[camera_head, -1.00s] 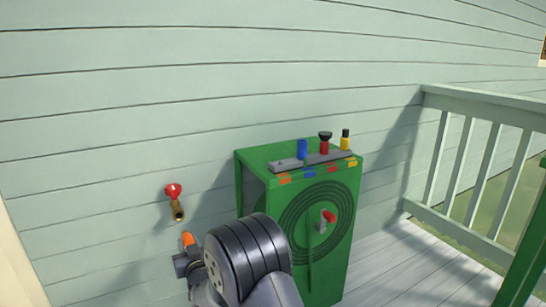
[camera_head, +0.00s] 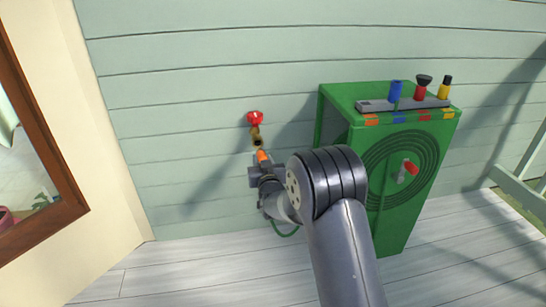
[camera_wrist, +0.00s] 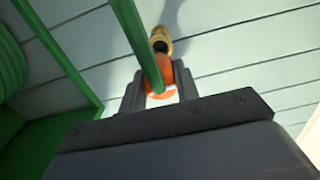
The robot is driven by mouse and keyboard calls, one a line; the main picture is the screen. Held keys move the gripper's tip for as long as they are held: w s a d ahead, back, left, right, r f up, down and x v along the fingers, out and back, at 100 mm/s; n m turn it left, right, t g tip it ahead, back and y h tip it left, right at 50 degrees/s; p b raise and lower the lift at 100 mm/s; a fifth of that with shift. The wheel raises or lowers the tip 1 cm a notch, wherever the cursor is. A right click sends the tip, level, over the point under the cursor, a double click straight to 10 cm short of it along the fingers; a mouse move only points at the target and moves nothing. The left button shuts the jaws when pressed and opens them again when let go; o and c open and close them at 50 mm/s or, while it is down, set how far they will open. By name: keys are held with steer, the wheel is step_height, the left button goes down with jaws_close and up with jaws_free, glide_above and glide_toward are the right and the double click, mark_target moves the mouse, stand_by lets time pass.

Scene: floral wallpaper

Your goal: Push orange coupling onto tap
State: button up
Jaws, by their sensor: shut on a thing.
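The tap (camera_head: 257,132) sticks out from the pale green wall, with a red handle on top and a brass spout. My gripper (camera_head: 260,165) is just below the spout, shut on the orange coupling (camera_head: 262,156). In the wrist view the coupling (camera_wrist: 176,82) sits between both fingers, with a green hose running across it. The brass spout (camera_wrist: 160,40) shows just beyond the coupling. I cannot tell whether the two touch. My gripper also shows in the wrist view (camera_wrist: 160,88).
A green hose cabinet (camera_head: 335,105) stands to the right, with a coiled hose on its side. A grey rack (camera_head: 385,104) on top holds blue, red and yellow fittings. A window (camera_head: 55,190) is on the left wall. A railing (camera_head: 520,185) is at right.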

steer(key=shift+w+a, duration=0.2)
steer(key=shift+w, duration=0.65)
steer(key=shift+w+a, duration=0.15)
steer(key=shift+w, duration=0.65)
steer(key=shift+w+a, duration=0.15)
steer(key=shift+w, duration=0.6)
steer(key=shift+w+a, duration=0.1)
steer(key=shift+w, duration=0.6)
steer(key=o, duration=1.1)
steer(key=shift+s, duration=0.1)
steer(key=p, duration=0.3)
glide_toward(260, 150)
steer(key=shift+w+f, duration=0.85)
steer(key=shift+w, duration=0.05)
